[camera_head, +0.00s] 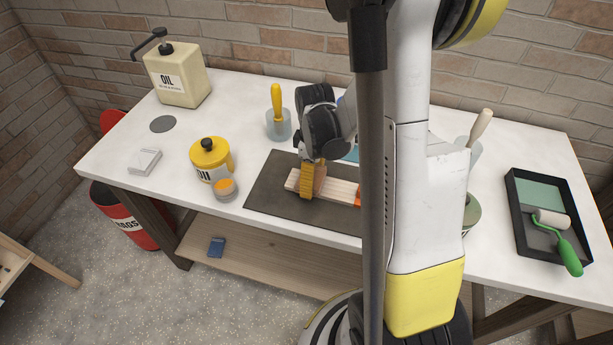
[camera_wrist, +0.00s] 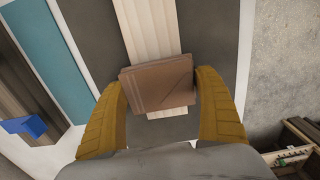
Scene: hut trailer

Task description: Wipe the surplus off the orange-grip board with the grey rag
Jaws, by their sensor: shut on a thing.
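The orange-grip board is a pale, grooved wooden strip (camera_head: 340,190) lying on a dark mat (camera_head: 270,200); its orange end (camera_head: 358,197) is partly hidden behind my arm. The board also shows in the wrist view (camera_wrist: 152,28). My gripper (camera_head: 309,178), with yellow fingers, is shut on a flat brown folded pad (camera_wrist: 158,84). The pad lies across the board near its left end, at or just above its surface. Whether they touch is unclear. A light grey folded cloth-like square (camera_head: 145,161) lies at the table's left. I cannot make out any surplus on the board.
A jar with a yellow-handled tool (camera_head: 278,122) stands behind. A paint tray (camera_head: 540,190) with a roller is at right. A red bin (camera_head: 125,218) stands below left.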

